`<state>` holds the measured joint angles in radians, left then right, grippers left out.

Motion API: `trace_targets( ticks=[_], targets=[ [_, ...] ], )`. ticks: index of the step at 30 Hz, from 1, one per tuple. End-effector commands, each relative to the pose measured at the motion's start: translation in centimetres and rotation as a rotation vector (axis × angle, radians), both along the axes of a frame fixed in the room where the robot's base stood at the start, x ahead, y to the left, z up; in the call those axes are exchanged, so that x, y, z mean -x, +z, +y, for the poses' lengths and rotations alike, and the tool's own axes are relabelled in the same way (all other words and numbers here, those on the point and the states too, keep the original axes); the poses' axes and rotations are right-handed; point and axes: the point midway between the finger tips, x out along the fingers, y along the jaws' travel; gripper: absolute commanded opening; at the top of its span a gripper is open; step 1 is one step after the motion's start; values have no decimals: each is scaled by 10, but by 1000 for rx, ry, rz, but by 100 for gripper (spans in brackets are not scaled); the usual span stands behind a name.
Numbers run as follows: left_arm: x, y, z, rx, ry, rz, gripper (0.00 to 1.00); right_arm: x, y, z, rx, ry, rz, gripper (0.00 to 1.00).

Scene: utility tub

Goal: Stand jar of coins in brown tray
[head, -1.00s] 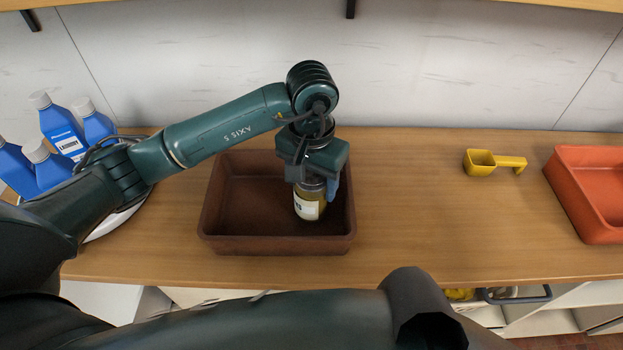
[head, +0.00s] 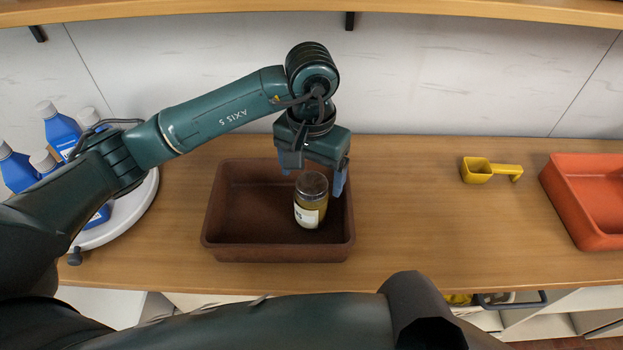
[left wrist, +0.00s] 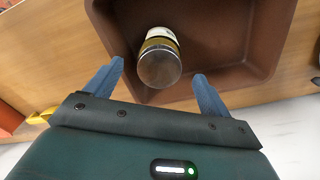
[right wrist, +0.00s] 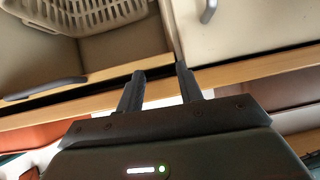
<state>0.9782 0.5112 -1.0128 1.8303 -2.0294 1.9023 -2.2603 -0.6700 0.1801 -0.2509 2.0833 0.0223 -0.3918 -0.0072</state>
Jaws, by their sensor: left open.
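The jar of coins (head: 310,204), with a grey lid and a white label, stands upright inside the brown tray (head: 228,252), right of its middle. In the left wrist view the jar (left wrist: 159,64) is seen from its lid end, with the tray (left wrist: 245,75) around it. My left gripper (head: 312,180) is open just above and behind the jar. Its blue fingers (left wrist: 160,85) are apart and the jar lies beyond them, not gripped. My right gripper (right wrist: 158,90) shows only in the right wrist view, fingers apart and nothing between them, near the counter's edge.
A yellow scoop (head: 478,171) and an orange tray (head: 592,238) lie to the right. Blue bottles (head: 62,130) stand on a round white turntable (head: 138,215) at the left. A shelf (head: 430,12) runs above. The counter between brown tray and scoop is clear.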

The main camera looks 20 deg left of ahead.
Motion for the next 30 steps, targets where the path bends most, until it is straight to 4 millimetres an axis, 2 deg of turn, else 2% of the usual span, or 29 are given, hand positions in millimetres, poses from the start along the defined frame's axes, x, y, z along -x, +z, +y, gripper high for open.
trace_targets(
  ticks=[1,3,10,15,30],
  targets=[
    [-1,18,0,0,0,-4,82,2,3,-2,5,-8,13,36],
    [0,33,0,0,-2,-3,82,3,1,-4,5,-17,28,36],
    [0,65,0,-1,-1,-1,82,4,1,-10,12,-39,51,36],
    [0,72,0,1,-1,1,82,3,-1,-13,17,-46,55,36],
    [0,72,0,1,-1,1,82,1,0,-10,12,-45,51,36]
  ],
)
